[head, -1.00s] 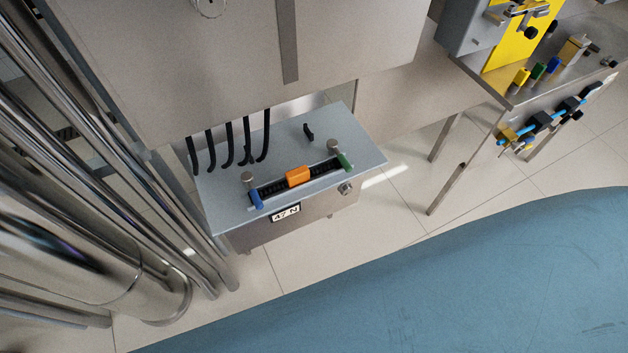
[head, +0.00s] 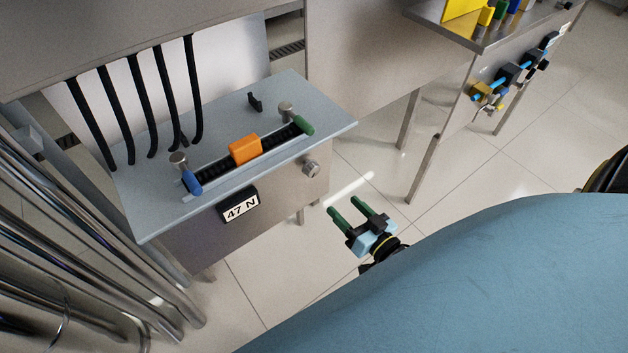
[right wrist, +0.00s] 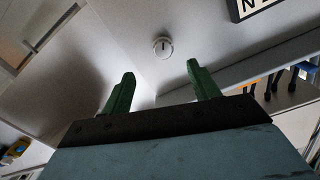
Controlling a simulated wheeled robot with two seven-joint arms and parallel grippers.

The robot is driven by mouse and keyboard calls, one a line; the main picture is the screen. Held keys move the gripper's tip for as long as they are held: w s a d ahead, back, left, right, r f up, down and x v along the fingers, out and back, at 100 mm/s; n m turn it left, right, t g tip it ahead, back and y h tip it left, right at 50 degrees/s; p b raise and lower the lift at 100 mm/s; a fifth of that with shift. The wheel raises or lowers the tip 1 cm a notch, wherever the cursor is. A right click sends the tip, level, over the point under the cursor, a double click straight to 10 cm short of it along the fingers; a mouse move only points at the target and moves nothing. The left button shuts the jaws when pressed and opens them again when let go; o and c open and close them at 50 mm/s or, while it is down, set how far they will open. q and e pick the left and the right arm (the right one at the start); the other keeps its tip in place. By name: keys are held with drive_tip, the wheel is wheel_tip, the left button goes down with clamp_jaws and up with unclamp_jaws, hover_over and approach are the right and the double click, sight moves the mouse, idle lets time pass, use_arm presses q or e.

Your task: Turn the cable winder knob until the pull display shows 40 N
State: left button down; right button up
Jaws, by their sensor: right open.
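The cable winder knob (head: 311,169) is a small round metal knob on the front face of the grey box, right of the display. It also shows in the right wrist view (right wrist: 163,46), beyond and between the fingers, with a dark mark on its face. The pull display (head: 240,206) reads 47 N; part of it shows in the right wrist view (right wrist: 258,7). My right gripper (head: 345,206) has green fingers, open and empty, below and right of the knob and apart from it. It fills the lower right wrist view (right wrist: 161,82). My left gripper is not in view.
The box top (head: 240,110) carries an orange block (head: 245,149) on a black chain track between blue and green ends. Several black cables hang behind it. A metal bench (head: 470,40) with coloured parts stands at the right. Floor in front of the box is clear.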

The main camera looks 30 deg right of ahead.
sight(315, 173)
drive_tip(key=w+b, duration=0.1)
drive_tip(key=w, duration=0.3)
drive_tip(key=w+b, duration=0.1)
drive_tip(key=w, duration=0.3)
drive_tip(key=w+a+b, duration=0.1)
drive_tip(key=w, duration=0.3)
drive_tip(key=shift+w+r, duration=0.25)
drive_tip(key=shift+r, duration=0.1)
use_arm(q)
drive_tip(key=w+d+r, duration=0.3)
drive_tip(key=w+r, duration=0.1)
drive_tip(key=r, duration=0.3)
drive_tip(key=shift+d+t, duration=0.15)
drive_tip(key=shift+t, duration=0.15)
use_arm(e)
drive_tip(key=shift+w, duration=0.55)
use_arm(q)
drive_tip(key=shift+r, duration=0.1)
